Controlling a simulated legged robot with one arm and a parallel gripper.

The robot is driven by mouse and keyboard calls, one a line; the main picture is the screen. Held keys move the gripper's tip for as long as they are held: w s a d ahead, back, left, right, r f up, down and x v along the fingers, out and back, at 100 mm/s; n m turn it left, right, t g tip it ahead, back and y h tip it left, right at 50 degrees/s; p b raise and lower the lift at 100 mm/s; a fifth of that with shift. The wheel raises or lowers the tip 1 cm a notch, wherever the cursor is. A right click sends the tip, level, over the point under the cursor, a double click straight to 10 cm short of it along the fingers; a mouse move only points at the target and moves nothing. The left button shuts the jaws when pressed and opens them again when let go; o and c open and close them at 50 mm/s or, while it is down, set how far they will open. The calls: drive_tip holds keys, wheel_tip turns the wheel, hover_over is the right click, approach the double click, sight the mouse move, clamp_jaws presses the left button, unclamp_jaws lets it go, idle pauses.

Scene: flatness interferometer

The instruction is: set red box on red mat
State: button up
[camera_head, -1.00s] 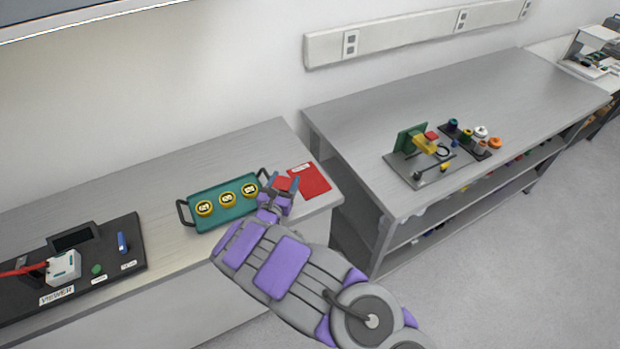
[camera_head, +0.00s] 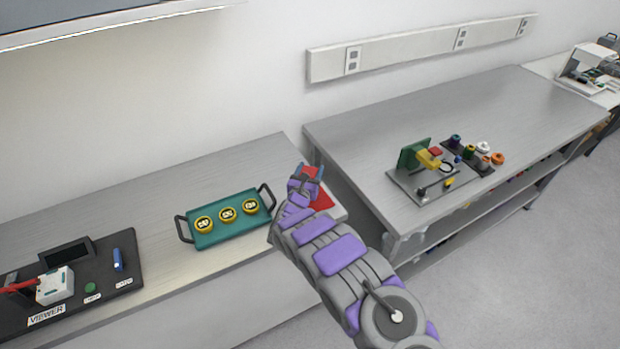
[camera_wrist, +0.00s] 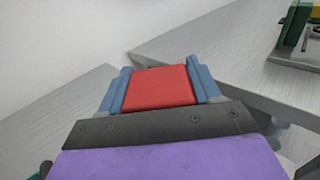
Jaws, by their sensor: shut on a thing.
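My gripper (camera_head: 309,170) is shut on the red box (camera_head: 310,171), which sits between its two blue fingers. The box also shows in the wrist view (camera_wrist: 160,88), flat between the fingers of my gripper (camera_wrist: 161,85). The red mat (camera_head: 322,201) lies at the right end of the left bench. My arm and gripper cover much of it in the head view, and it is hidden in the wrist view. The box appears above or beyond the mat; I cannot tell the exact height.
A green tray (camera_head: 228,233) with yellow round pieces stands left of the mat. A black viewer board (camera_head: 75,300) lies further left. A gap separates this bench (camera_head: 150,185) from the right bench (camera_head: 430,120), which holds a small fixture (camera_head: 420,180) and several coloured knobs.

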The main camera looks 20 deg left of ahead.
drive_tip(key=shift+d+f, duration=0.7)
drive_tip(key=shift+f, duration=0.3)
drive_tip(key=shift+w+d+f, duration=0.1)
drive_tip(key=shift+d+f, duration=0.05)
drive_tip(key=shift+d, duration=0.4)
drive_tip(key=shift+a, duration=0.2)
drive_tip(key=o, duration=0.7)
drive_tip(key=shift+a+f, duration=0.1)
drive_tip(key=shift+a, duration=0.15)
drive_tip(key=o, duration=0.3)
drive_tip(key=shift+a+f, duration=0.2)
drive_tip(key=shift+a, duration=0.3)
drive_tip(key=shift+o, duration=0.7)
drive_tip(key=shift+d+r, duration=0.3)
drive_tip(key=shift+d, duration=0.4)
drive_tip(key=shift+d+r, duration=0.1)
drive_tip(key=s, duration=0.2)
drive_tip(key=s+a, duration=0.1)
drive_tip(key=s, duration=0.4)
drive_tip(key=s+d+p, duration=0.1)
drive_tip(key=s, duration=0.4)
drive_tip(key=shift+d, duration=0.25)
drive_tip(key=shift+a, duration=0.1)
